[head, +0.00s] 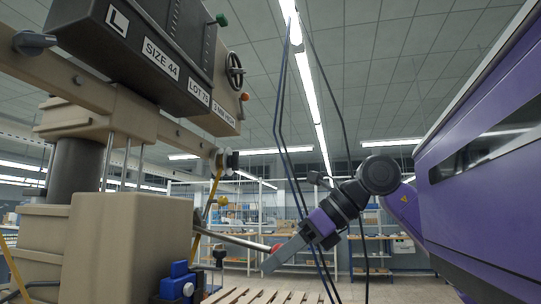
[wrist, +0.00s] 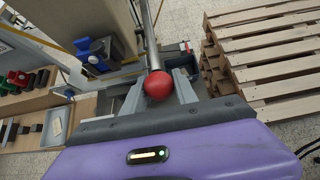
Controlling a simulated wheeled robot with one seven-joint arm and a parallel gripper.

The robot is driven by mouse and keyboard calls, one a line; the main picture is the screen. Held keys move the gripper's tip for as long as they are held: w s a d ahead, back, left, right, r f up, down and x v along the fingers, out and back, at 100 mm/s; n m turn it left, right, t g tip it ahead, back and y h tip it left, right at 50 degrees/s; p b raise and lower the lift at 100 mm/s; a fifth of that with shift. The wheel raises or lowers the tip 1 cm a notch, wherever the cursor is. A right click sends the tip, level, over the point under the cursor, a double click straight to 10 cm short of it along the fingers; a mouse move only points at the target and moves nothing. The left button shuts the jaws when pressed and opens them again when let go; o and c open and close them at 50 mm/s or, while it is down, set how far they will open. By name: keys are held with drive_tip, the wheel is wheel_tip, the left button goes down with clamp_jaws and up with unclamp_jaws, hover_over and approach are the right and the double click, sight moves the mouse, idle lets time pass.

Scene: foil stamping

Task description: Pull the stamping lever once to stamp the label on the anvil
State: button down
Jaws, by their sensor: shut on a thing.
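The stamping lever (head: 238,239) is a metal rod that comes out of the beige stamping machine (head: 130,245) and ends in a red ball knob (head: 277,248). In the wrist view the red knob (wrist: 158,86) sits between the two fingers of my gripper (wrist: 158,90), with the rod (wrist: 151,45) running up and away from it. My gripper (head: 277,255) is shut on the knob at the right of the machine. The anvil and the label cannot be made out in either view.
Wooden pallets (wrist: 265,50) are stacked at the right in the wrist view. A blue clamp-like part (wrist: 95,55) and red and green items (wrist: 18,78) lie at the left. Shelves (head: 385,245) stand far back. The machine's labelled head (head: 150,50) overhangs at upper left.

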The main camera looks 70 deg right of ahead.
drive_tip(key=shift+s+r+p, duration=0.25)
drive_tip(key=shift+r+p, duration=0.4)
drive_tip(key=shift+r, duration=0.45)
drive_tip(key=shift+s+r+p, duration=0.2)
drive_tip(key=shift+r+p, duration=0.4)
drive_tip(key=shift+r, duration=0.45)
drive_tip(key=shift+s+r+p, duration=0.15)
drive_tip(key=shift+r+p, duration=1.05)
drive_tip(key=shift+r, duration=0.4)
drive_tip(key=shift+w+r+p, duration=0.2)
drive_tip(key=shift+r+p, duration=1)
drive_tip(key=shift+r, duration=0.5)
drive_tip(key=w+r+p, duration=0.4)
drive_tip(key=r+p, duration=0.3)
drive_tip(key=r, duration=0.2)
drive_tip(key=shift+w+a+r, duration=0.15)
drive_tip(key=shift+w+r, duration=0.05)
drive_tip(key=shift+r, duration=0.1)
drive_tip(key=c, duration=0.9)
unclamp_jaws()
drive_tip(key=shift+f, duration=0.1)
drive_tip(key=shift+s, duration=0.1)
